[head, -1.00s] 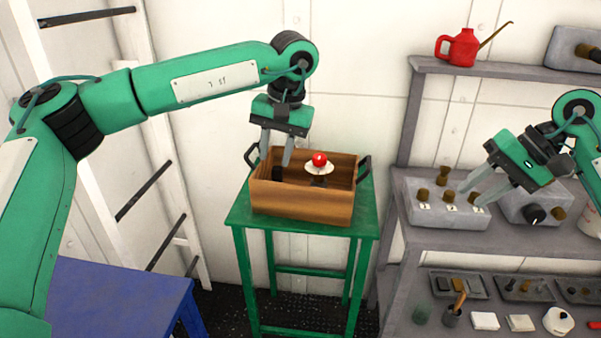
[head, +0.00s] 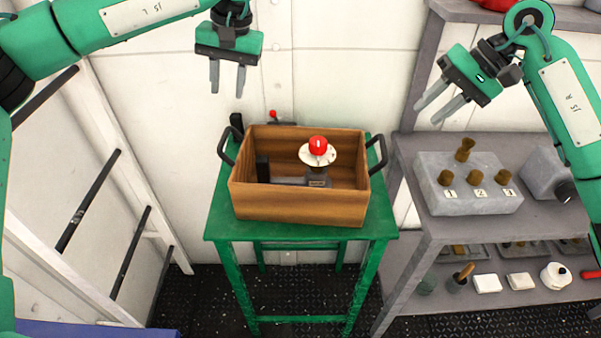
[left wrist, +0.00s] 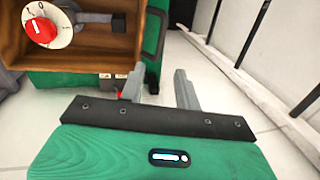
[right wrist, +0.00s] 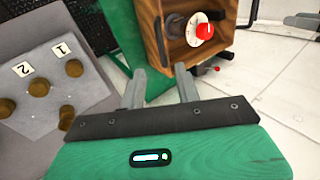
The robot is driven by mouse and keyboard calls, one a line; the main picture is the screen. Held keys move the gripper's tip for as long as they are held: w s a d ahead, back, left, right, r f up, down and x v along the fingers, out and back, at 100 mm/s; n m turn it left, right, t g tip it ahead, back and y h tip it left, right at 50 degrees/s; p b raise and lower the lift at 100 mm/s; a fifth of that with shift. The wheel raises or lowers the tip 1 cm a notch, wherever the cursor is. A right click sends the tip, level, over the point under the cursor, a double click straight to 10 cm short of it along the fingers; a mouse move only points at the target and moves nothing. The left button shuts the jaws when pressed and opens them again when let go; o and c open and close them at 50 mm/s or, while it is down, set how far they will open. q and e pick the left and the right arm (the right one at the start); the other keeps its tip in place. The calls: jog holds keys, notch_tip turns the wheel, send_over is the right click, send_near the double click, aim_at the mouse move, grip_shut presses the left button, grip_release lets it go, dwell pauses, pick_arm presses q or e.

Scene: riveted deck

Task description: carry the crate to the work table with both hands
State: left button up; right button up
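The wooden crate (head: 298,206) sits on a green table (head: 222,222), with a black handle at its left end (head: 226,146) and another at its right end (head: 380,152). Inside it is a device with a red knob (head: 317,146) on a white dial. My left gripper (head: 228,88) is open and empty, above and behind the crate's left end. My right gripper (head: 432,112) is open and empty, above and to the right of the crate. The crate also shows in the left wrist view (left wrist: 92,58) and the right wrist view (right wrist: 150,28). I cannot tell which table is the work table.
A grey shelf unit (head: 450,225) stands close to the right of the green table, holding a box with numbered knobs (head: 470,200). A blue surface (head: 85,329) shows at the lower left. Dark floor lies in front.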

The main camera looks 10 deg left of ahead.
aim_at(224, 134)
pick_arm(q)
jog(key=shift+f, duration=0.1)
